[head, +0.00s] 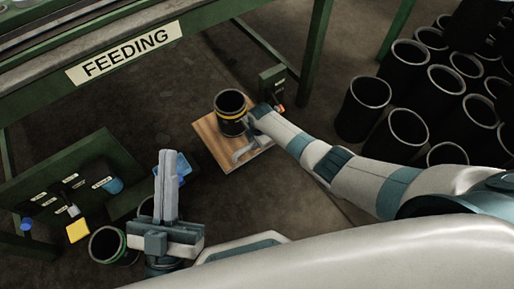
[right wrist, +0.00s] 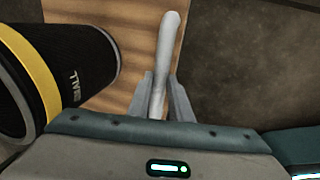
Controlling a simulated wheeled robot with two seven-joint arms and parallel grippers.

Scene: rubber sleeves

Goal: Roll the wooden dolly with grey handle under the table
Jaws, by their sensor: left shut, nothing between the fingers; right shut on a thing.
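The wooden dolly (head: 209,141) stands on the floor near the middle of the head view, in front of the green table (head: 205,12) marked FEEDING. A black sleeve with a yellow band (head: 230,115) stands upright on it; the sleeve also shows in the right wrist view (right wrist: 85,65). The grey handle (head: 243,152) is at the dolly's near right side. In the right wrist view, my right gripper (right wrist: 165,95) is shut on the handle (right wrist: 168,45). My left gripper (head: 167,160) is shut and empty, raised at lower left, away from the dolly.
Many black sleeves (head: 408,125) stand on the floor at right. A green table leg (head: 316,45) and a small green post (head: 271,85) are beyond the dolly. A green panel with tools (head: 70,185) and another sleeve (head: 108,245) are at lower left. Bare floor lies left of the dolly.

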